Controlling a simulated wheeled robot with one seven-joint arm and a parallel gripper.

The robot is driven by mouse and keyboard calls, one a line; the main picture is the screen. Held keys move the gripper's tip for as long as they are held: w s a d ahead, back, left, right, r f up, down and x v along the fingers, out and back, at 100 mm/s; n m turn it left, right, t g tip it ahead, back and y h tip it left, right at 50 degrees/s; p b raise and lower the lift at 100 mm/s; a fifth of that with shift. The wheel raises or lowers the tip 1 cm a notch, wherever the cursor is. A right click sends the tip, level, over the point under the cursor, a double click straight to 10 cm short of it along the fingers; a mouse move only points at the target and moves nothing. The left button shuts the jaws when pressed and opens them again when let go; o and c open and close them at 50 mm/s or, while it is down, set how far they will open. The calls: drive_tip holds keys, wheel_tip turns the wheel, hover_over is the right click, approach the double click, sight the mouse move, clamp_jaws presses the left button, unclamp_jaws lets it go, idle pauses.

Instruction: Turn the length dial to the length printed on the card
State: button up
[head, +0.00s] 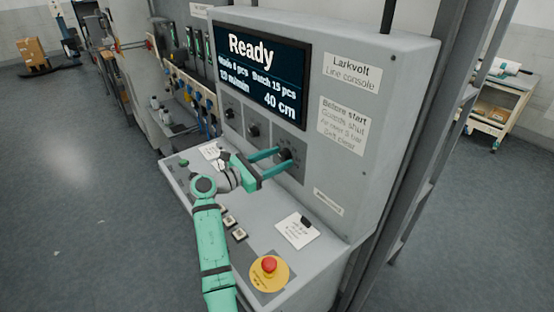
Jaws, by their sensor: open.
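The line console (375,95) fills the middle of the head view. Its dark screen (262,70) reads "Ready" and shows "40 cm" at the lower right. A dark dial (286,155) sits on the lower right of the upright panel; I take it for the length dial, but its label is too small to read. My gripper (281,153) is open, with its two green fingers reaching to either side of this dial. I cannot tell whether they touch it. A white card (297,231) with a dark clip lies on the sloping desk; its print is too small to read.
Two more dark knobs (253,130) sit left of the dial. A red emergency button (269,265) on a yellow base stands at the desk's front. Square push buttons (233,228) lie beside my arm. Another paper (211,151) lies at the desk's far left.

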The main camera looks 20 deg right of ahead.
drive_tip(key=c, duration=1)
drive_tip(key=shift+c, duration=0.2)
drive_tip(key=shift+m, duration=0.4)
drive_tip(key=m, duration=0.9)
drive_tip(key=shift+y, duration=0.3)
drive_tip(key=m, duration=0.3)
drive_tip(key=shift+m, duration=0.3)
drive_tip(key=m, duration=0.3)
drive_tip(key=shift+s+t, duration=0.1)
drive_tip(key=shift+t, duration=0.3)
drive_tip(key=m, duration=0.6)
drive_tip(key=shift+m, duration=0.3)
